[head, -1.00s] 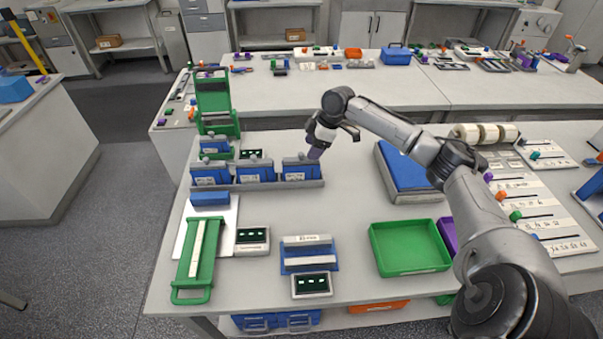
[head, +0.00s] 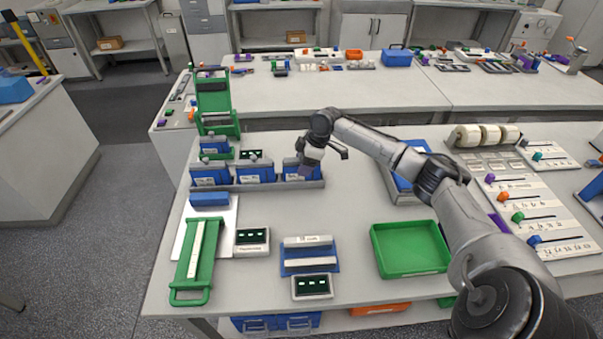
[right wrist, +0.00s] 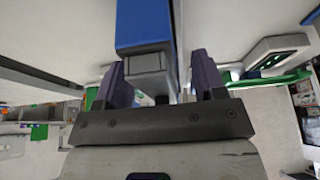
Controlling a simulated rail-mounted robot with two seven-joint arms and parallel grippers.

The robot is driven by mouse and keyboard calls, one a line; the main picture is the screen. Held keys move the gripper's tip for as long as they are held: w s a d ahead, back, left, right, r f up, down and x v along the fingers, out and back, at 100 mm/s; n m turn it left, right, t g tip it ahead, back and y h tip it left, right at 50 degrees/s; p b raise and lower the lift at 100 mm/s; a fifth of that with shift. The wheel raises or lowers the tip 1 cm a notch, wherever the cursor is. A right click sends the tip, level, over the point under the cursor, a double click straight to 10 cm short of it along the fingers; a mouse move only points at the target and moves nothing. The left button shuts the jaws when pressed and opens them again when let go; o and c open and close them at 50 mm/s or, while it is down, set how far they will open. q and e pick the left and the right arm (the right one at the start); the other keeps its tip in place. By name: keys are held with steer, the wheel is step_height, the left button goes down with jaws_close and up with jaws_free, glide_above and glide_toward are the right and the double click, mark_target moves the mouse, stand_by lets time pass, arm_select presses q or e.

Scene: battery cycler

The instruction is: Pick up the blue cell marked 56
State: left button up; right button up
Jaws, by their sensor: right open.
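Several blue cells stand in a grey rack (head: 262,186) on the table: a left one (head: 208,178), a middle one (head: 255,174) and a right one (head: 290,171). A further blue cell (head: 213,148) stands behind the left one. Their white labels are too small to read, so I cannot tell which is marked 56. My right gripper (head: 305,171) is at the right cell and partly hides it. In the right wrist view, its two purple fingers (right wrist: 162,78) are open on either side of a grey top part of a blue cell (right wrist: 145,22). My left gripper is not in view.
A green tall fixture (head: 214,100) stands behind the rack. In front are a green tray-like frame (head: 192,262), a blue holder (head: 309,252) with a small display (head: 312,286), and an empty green bin (head: 411,248). Bare table lies between the rack and bin.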

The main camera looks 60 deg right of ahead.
steer(key=shift+c, duration=0.4)
jaws_close()
steer(key=shift+r, duration=0.2)
